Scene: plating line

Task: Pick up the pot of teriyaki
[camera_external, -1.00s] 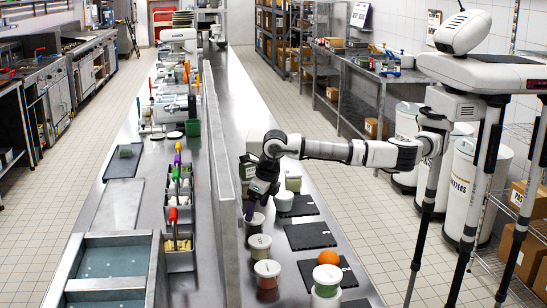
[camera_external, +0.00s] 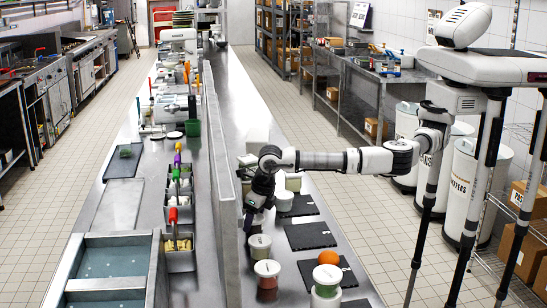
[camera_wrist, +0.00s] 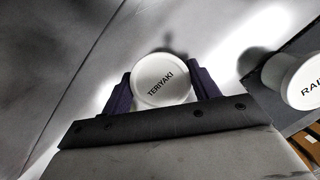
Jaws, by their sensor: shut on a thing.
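The pot of teriyaki is seen from above in the wrist view, its round white lid (camera_wrist: 161,80) reading TERIYAKI. The two dark purple fingers of my gripper (camera_wrist: 160,88) press on it from both sides. In the outside view my gripper (camera_external: 250,216) points down beside the metal divider, over the counter's left edge. The pot there is mostly hidden by the gripper, and I cannot tell its height above the counter.
A white-lidded pot lettered RAI (camera_wrist: 298,75) stands at right on a dark mat. Nearer pots (camera_external: 260,246) and (camera_external: 267,272) stand in front of my gripper. Dark slate boards (camera_external: 308,235) lie to the right, one with an orange (camera_external: 327,274) near it. The divider (camera_external: 222,190) rises on the left.

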